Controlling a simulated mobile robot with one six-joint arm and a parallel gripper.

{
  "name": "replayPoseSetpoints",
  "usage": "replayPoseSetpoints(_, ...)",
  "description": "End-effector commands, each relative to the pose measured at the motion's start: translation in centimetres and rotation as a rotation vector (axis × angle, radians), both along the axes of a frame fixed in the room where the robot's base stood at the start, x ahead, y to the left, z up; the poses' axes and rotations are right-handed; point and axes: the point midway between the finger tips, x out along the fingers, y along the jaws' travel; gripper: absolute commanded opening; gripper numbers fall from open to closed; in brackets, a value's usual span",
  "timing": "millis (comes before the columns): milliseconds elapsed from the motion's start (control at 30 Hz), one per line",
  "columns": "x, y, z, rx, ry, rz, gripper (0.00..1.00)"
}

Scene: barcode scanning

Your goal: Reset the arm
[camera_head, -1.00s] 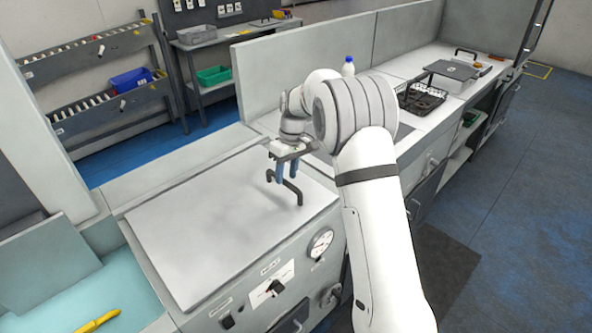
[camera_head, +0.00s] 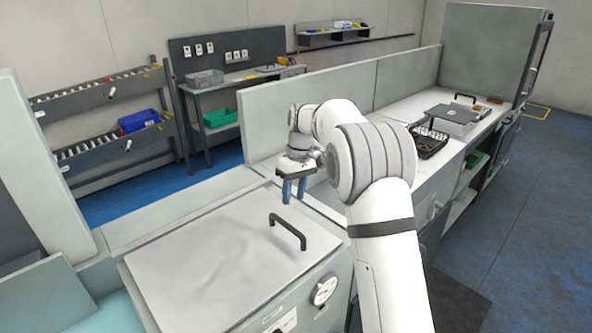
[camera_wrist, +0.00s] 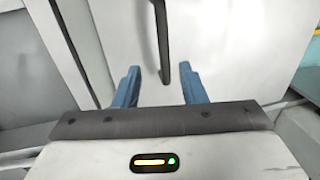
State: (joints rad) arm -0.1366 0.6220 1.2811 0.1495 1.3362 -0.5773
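My gripper (camera_head: 293,190) hangs at the end of my white arm, fingers pointing down, above the far right part of a grey lid. In the wrist view its two blue fingers (camera_wrist: 158,88) stand wide apart with nothing between them. The lid's black handle (camera_head: 288,231) is nearer the camera than the fingers and apart from them. The handle also shows in the wrist view (camera_wrist: 161,40), beyond the fingertips. The lid (camera_head: 200,255) lies flat and closed on its cabinet.
A low partition (camera_head: 300,110) stands behind the arm. A black rack (camera_head: 428,140) and a grey box (camera_head: 453,120) sit on the right counter. Shelves with a blue bin (camera_head: 138,120) and a green bin (camera_head: 220,118) stand at the back left. The floor at right is clear.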

Motion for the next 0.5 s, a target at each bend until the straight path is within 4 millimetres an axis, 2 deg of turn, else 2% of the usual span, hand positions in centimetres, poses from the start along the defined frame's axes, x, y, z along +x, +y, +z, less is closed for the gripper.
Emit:
replayPoseSetpoints(167,-3.4,-1.5,3.1,-0.022,-0.036,-0.081,0.38)
replayPoseSetpoints(300,-8.0,-3.2,5.5,-0.045,-0.076,-0.181,0.38)
replayPoseSetpoints(500,-15.3,-5.3,7.4,-0.074,-0.136,-0.322,0.38)
